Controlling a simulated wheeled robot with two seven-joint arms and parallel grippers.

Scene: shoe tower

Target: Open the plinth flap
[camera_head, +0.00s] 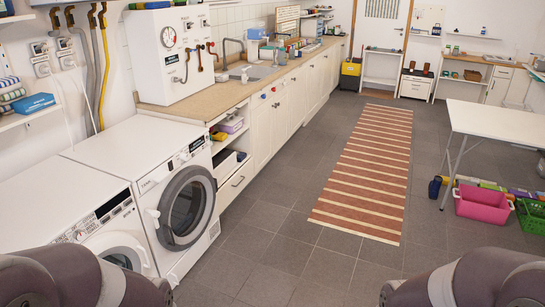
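Two white front-loading washing machines stand at the left. The farther washing machine (157,190) has a large round grey-rimmed door (187,207), which is shut. Low on its front, near the far corner, is a small pale square panel (214,230) that may be the plinth flap; it looks closed, but it is too small to be sure. The nearer washing machine (75,235) is cut off by the frame and its lower front is hidden. Only upper parts of my two arms show in the bottom corners. Neither gripper is in view.
A long counter (215,92) with white cabinets runs along the left wall. A striped rug (370,165) lies on the grey floor. At right, a white table (495,122) stands near a pink basket (483,205) and a green crate (531,216). The central floor is clear.

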